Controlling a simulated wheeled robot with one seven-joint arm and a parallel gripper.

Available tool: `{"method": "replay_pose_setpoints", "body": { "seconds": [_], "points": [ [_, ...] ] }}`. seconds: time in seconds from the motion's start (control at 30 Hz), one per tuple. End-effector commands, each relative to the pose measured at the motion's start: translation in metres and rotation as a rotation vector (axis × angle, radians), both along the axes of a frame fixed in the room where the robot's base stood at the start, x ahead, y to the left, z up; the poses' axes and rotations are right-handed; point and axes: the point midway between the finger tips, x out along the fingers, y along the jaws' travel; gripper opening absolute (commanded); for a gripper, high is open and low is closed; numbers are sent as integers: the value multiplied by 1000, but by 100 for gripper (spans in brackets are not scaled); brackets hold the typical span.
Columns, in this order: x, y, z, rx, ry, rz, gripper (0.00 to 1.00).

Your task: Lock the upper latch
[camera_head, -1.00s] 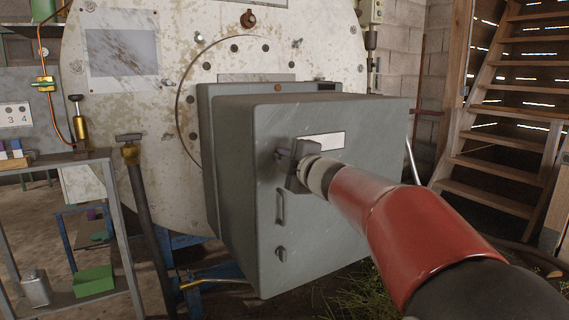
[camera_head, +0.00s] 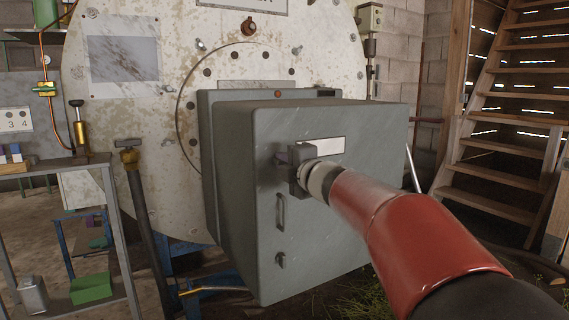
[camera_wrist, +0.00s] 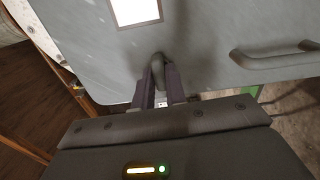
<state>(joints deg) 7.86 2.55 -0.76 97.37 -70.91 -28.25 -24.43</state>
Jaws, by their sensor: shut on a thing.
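The grey box door (camera_head: 330,215) stands on the front of the large pale round still end. A handle (camera_head: 281,211) and a lower latch (camera_head: 281,259) sit on the door below my gripper. My gripper (camera_head: 283,159) is at the upper latch, near the door's upper left edge, and covers most of that latch in the head view. In the wrist view, my gripper (camera_wrist: 160,95) is shut on the upper latch (camera_wrist: 157,66), a dark rounded lever between the two fingers. The door handle (camera_wrist: 272,57) shows at right there.
A metal shelf (camera_head: 60,165) with small bottles and a green box (camera_head: 91,289) stands at left. Wooden stairs (camera_head: 510,150) rise at right.

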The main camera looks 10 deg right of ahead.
Motion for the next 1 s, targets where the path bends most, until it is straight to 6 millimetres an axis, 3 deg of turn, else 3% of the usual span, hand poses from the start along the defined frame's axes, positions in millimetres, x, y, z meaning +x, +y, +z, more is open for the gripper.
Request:
{"method": "replay_pose_setpoints", "body": {
  "seconds": [0.03,0.17,0.47,1.0],
  "points": [
    [0,1,-1,-3,1,2,17],
    [0,1,-1,-2,2,1,34],
    [-2,0,0,0,0,1,34],
    [-71,-22,0,0,1,1,34]
  ]
}}
